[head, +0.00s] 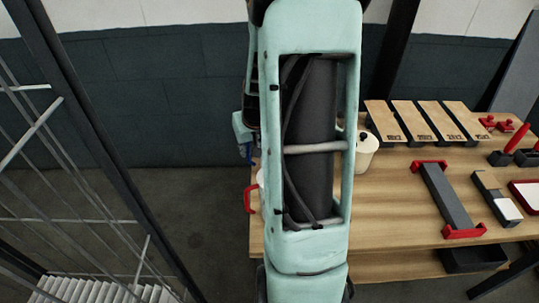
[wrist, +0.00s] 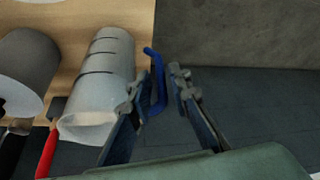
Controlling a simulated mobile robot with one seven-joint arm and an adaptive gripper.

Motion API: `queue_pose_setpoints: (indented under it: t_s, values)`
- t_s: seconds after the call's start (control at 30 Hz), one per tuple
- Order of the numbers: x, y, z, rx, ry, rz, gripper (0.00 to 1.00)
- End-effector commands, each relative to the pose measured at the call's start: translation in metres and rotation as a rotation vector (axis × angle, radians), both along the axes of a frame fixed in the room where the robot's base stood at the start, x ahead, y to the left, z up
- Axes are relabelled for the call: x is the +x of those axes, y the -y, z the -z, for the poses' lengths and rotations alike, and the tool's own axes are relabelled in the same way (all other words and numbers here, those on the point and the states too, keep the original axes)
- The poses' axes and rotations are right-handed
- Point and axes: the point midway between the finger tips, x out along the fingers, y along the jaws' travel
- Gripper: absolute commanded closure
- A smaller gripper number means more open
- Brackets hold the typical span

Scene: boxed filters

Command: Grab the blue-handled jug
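The blue-handled jug (wrist: 100,85) shows in the wrist view as a pale cylinder with dark bands, near the table's edge. Its blue handle (wrist: 158,92) sticks out to the right, past the edge. My gripper (wrist: 158,77) is open, with one finger on each side of the handle and a visible gap on the right. I cannot tell whether the left finger touches the handle or jug. In the head view my arm hides the jug; a small blue part shows beside my arm, but I cannot tell what it is.
A grey cylinder (wrist: 28,72) and a red handle (wrist: 48,152) lie left of the jug in the wrist view. In the head view, a red handle (head: 250,199) and a white container (head: 366,152) flank my arm. The wooden table (head: 395,215) holds boards and red-ended parts farther right.

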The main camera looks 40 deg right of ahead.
Motion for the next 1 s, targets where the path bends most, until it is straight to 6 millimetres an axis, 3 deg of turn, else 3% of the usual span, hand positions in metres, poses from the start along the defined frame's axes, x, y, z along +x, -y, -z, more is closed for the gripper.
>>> queue_pose_setpoints:
  t_s: [0.1,0.23,0.5,0.67,1.0]
  values:
    - [0.008,0.002,0.02,0.002,-0.003,0.0,0.82]
    - [0.013,0.004,0.03,0.0,-0.001,0.0,0.82]
    - [0.014,0.004,0.03,0.0,0.0,0.001,0.82]
    - [0.014,0.004,0.03,0.0,0.0,0.001,1.0]
    - [0.014,0.005,0.03,0.0,0.0,0.0,1.0]
